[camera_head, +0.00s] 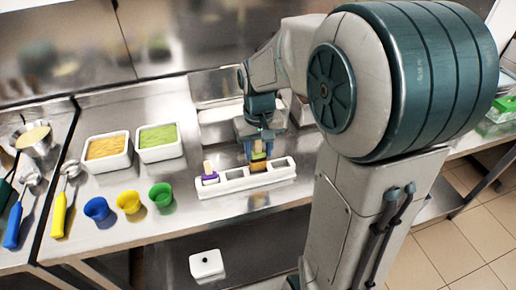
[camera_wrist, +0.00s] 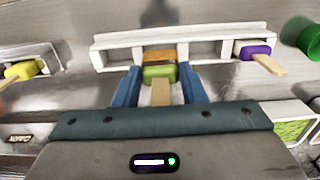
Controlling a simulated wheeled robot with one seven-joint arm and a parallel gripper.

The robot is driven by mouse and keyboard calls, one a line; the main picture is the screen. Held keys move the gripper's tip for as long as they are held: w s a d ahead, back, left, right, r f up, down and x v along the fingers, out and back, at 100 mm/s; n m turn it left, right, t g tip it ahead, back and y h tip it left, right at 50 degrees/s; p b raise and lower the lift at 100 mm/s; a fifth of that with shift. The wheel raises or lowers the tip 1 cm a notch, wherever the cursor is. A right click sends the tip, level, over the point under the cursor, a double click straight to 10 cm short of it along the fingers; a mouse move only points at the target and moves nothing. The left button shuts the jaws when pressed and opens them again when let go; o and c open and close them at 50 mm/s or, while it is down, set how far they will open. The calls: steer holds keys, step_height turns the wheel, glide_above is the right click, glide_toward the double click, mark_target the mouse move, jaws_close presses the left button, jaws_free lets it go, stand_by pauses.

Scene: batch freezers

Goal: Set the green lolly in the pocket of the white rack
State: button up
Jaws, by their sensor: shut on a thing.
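The green lolly (camera_wrist: 158,74) is between the two blue fingers of my gripper (camera_wrist: 159,80), its pale stick pointing back towards my palm. In the head view my gripper (camera_head: 256,138) is shut on the green lolly (camera_head: 258,156) over the middle of the white rack (camera_head: 232,186). The lolly is at a pocket with an orange patch (camera_wrist: 160,55) in it; I cannot tell whether the lolly touches the rack. A purple lolly (camera_head: 210,180) stands in the pocket at the rack's left end in the head view.
Blue (camera_head: 97,209), yellow (camera_head: 129,202) and green (camera_head: 161,196) cups stand left of the rack. Two white tubs (camera_head: 107,151) (camera_head: 158,142) stand behind. Bare steel counter lies before the rack.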

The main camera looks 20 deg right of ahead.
steer(key=shift+f+b, duration=1.5)
steer(key=shift+f, duration=0.55)
stand_by(1.2)
steer(key=o, duration=1)
steer(key=shift+r, duration=0.1)
step_height(320, 180, up, 14)
steer(key=shift+s+f, duration=0.1)
steer(key=shift+f, duration=0.1)
steer(key=s+f+t, duration=0.3)
steer(key=s+f, duration=0.5)
steer(key=s, duration=0.5)
steer(key=shift+s+f, duration=0.15)
steer(key=shift+f, duration=0.2)
